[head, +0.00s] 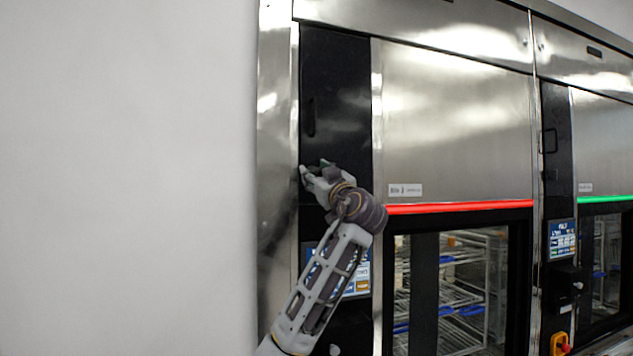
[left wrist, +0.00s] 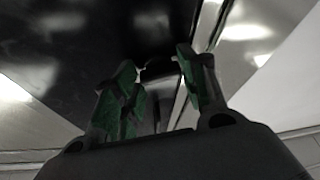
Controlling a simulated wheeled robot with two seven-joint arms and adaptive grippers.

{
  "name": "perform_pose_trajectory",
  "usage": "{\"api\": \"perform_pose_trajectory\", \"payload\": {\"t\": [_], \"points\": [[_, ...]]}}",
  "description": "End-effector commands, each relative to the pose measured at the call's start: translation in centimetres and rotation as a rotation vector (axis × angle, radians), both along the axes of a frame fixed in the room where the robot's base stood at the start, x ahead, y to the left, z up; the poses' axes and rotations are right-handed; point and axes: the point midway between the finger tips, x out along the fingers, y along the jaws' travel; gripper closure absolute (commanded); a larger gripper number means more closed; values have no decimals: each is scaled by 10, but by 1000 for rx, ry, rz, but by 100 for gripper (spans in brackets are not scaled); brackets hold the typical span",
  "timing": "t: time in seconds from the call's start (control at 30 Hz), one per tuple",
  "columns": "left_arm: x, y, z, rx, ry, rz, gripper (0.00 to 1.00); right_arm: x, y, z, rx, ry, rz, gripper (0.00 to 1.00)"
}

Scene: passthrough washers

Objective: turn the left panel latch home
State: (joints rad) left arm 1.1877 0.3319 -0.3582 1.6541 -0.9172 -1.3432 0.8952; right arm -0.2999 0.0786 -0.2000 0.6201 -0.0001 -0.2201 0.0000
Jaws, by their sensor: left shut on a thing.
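The left panel (head: 340,90) is a tall glossy black strip at the left end of the steel washer front. My left gripper (head: 318,170) is at the panel's left edge, about halfway up the part in view. In the left wrist view its green-padded fingers (left wrist: 158,72) stand on either side of a small dark latch (left wrist: 156,90) on the black panel, and it is shut on this latch. The latch's exact angle is hard to tell, dark against dark. In the head view the gripper hides the latch. My right gripper is not in view.
A narrow dark handle or slot (head: 311,117) is on the panel above my gripper. A steel door with a red light bar (head: 460,208) is to the right, above a window onto racks. A second washer with a green bar (head: 605,198) stands further right. Plain wall (head: 120,150) fills the left.

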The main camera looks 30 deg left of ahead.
Motion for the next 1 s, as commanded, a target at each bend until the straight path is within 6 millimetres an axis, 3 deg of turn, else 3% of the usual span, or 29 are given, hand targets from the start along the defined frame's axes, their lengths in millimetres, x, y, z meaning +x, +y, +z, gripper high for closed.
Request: {"api": "perform_pose_trajectory", "payload": {"t": [0.67,1.0], "points": [[2,-2,0,-173,-200,-2,81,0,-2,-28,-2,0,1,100],[3,-3,2,-317,-368,-2,81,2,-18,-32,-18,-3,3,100]]}}
